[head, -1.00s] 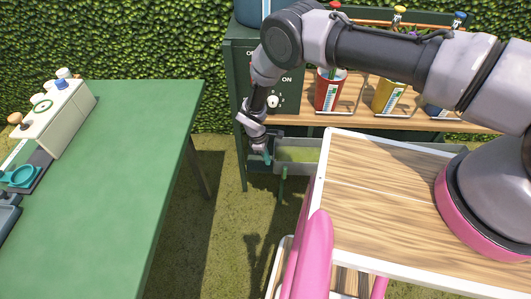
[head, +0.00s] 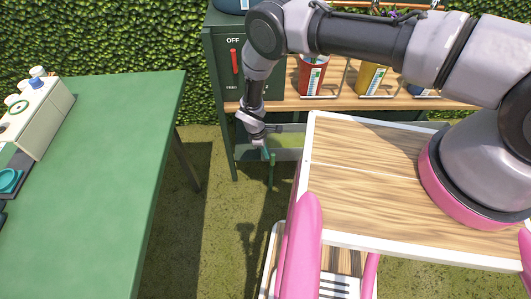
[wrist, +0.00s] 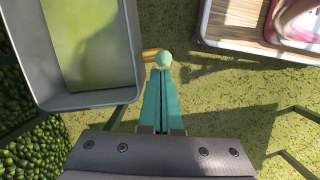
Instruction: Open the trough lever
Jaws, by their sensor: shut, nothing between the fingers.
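The trough (head: 287,128) is a grey tray with a green inside, mounted low on the green cabinet stand; it fills the upper left of the wrist view (wrist: 88,101).
A wooden-topped cart (head: 365,170) with pink parts stands close to the right. A green table (head: 110,150) is at the left. The cabinet panel (head: 222,75) has a red handle marked OFF. Grass is free between table and cart.

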